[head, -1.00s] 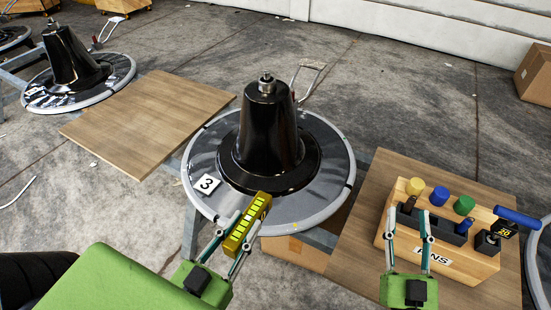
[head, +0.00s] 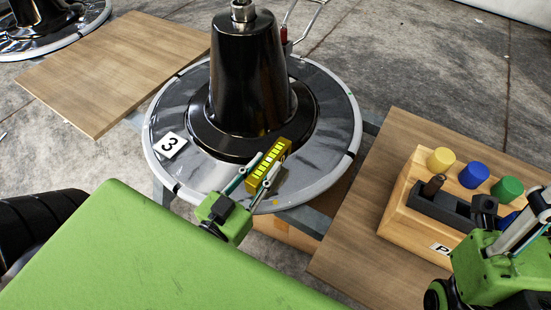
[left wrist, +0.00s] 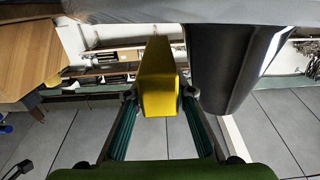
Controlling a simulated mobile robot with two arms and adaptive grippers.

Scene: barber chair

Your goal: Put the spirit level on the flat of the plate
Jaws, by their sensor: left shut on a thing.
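The yellow spirit level (head: 269,165) is in my left gripper (head: 261,174), which is shut on it, one finger on each side. It also shows in the left wrist view (left wrist: 158,85). In the head view it lies over the front of the round grey plate (head: 331,112), beside the foot of the black cone (head: 245,75). The wrist view shows a narrow gap between the level and the grey plate surface (left wrist: 200,12); I cannot tell its exact height. My right gripper (head: 520,232) is partly cut off at the right edge, so its opening is unclear.
A wooden block (head: 400,210) with coloured knobs stands on a board (head: 345,235) at right, close to my right gripper. Another wooden board (head: 115,70) lies at upper left.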

